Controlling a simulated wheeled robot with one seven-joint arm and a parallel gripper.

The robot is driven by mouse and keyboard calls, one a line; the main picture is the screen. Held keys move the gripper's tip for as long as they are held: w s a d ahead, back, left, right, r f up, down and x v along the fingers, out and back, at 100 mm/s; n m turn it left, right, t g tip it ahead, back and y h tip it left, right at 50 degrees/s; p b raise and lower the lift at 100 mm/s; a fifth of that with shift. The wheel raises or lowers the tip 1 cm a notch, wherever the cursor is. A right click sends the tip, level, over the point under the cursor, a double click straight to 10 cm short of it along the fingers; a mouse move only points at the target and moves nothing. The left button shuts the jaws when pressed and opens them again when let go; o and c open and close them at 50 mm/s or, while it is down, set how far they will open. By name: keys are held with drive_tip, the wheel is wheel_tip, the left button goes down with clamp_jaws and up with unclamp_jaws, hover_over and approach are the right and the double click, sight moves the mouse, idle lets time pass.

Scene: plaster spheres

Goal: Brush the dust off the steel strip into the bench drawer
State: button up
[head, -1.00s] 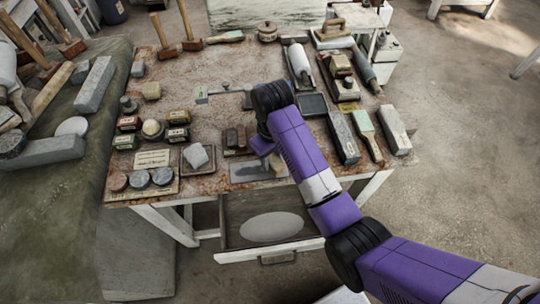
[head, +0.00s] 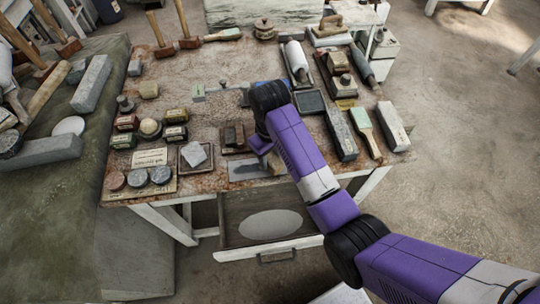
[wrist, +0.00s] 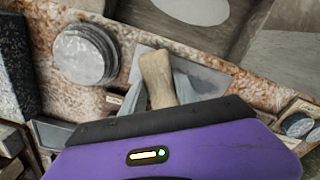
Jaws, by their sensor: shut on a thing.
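My gripper (wrist: 160,92) is shut on a pale wooden handle (wrist: 157,72), seen in the wrist view. The handle's lower end and any bristles are hidden. In the head view my gripper (head: 266,158) is low over the right part of the steel strip (head: 246,169), near the bench's front edge. The flat grey strip also shows in the wrist view (wrist: 205,80), beside and beyond the handle. A darker patch marks its surface in the head view; I cannot tell how much is dust. The bench drawer (head: 269,250) is pulled open below, with a pale oval (head: 270,224) inside.
A stack of grey discs (wrist: 84,55) stands beside my gripper in the wrist view. A tray with a pale stone (head: 194,154) lies left of the strip. Dark small blocks (head: 234,135) sit behind the strip.

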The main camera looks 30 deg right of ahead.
drive_tip(key=shift+f, duration=0.3)
drive_tip(key=shift+s+d, duration=0.15)
drive_tip(key=shift+s, duration=0.4)
drive_tip(key=shift+s+d, duration=0.15)
drive_tip(key=shift+s, duration=0.4)
drive_tip(key=shift+w, duration=0.1)
drive_tip(key=shift+w+a+b, duration=0.3)
drive_tip(key=shift+w, duration=0.75)
drive_tip(key=shift+w+a+b, duration=0.25)
drive_tip(key=shift+w+b, duration=0.05)
drive_tip(key=shift+w, duration=0.7)
drive_tip(key=shift+s+d+r+p, duration=0.2)
drive_tip(key=shift+s+p, duration=0.45)
drive_tip(key=shift+s, duration=0.1)
drive_tip(key=shift+s+d+f, duration=0.1)
drive_tip(key=shift+s+d, duration=0.1)
drive_tip(key=shift+s, duration=0.5)
drive_tip(key=shift+s+d+f, duration=0.1)
drive_tip(key=shift+s+d, duration=0.05)
drive_tip(key=shift+s, duration=0.55)
